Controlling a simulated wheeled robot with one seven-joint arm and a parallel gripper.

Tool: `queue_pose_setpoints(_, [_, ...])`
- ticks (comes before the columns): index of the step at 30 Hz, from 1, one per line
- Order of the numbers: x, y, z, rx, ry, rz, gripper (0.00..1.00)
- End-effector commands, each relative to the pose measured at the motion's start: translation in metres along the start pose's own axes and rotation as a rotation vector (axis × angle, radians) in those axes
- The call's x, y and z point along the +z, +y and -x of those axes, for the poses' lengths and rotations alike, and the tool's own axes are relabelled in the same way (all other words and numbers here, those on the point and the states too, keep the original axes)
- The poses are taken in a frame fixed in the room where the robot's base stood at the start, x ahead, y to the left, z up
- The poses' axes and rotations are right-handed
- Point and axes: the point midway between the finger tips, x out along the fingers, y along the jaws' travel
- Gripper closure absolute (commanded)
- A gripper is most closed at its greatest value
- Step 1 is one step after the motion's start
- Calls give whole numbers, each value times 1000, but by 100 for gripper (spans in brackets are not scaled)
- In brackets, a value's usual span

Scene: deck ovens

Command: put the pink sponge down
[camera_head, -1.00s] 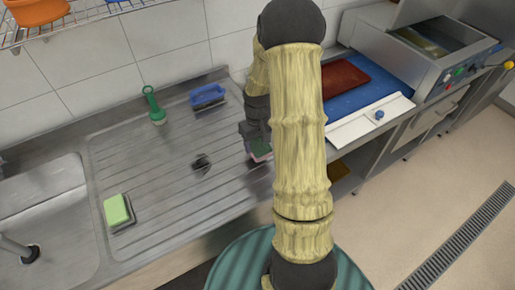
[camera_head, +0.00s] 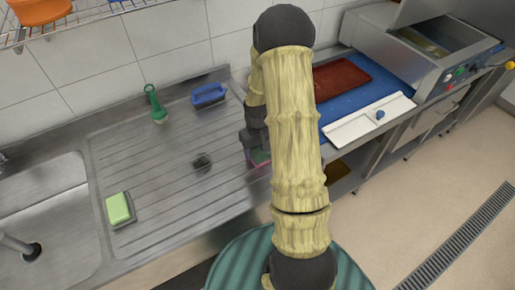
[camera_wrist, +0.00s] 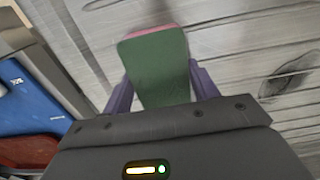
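The pink sponge (camera_wrist: 176,29) shows in the wrist view as a pink edge under a dark green top face. My gripper (camera_wrist: 160,85) has one purple finger on each side of it and is shut on it. In the head view the sponge (camera_head: 260,156) is mostly hidden behind my arm, at the right end of the ribbed steel drainboard (camera_head: 170,180). My gripper (camera_head: 250,150) is partly hidden there too. I cannot tell whether the sponge touches the drainboard.
The sink (camera_head: 45,220) is left. A blue board (camera_head: 352,98), a red board (camera_head: 340,76) and a white tray (camera_head: 368,120) are right.

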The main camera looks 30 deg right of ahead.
Motion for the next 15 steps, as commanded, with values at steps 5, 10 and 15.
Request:
queue_pose_setpoints(5, [0,0,0,0,0,0,21])
queue_pose_setpoints(10, [0,0,1,0,0,0,21])
queue_pose_setpoints(15, [-1,0,6,1,3,0,21])
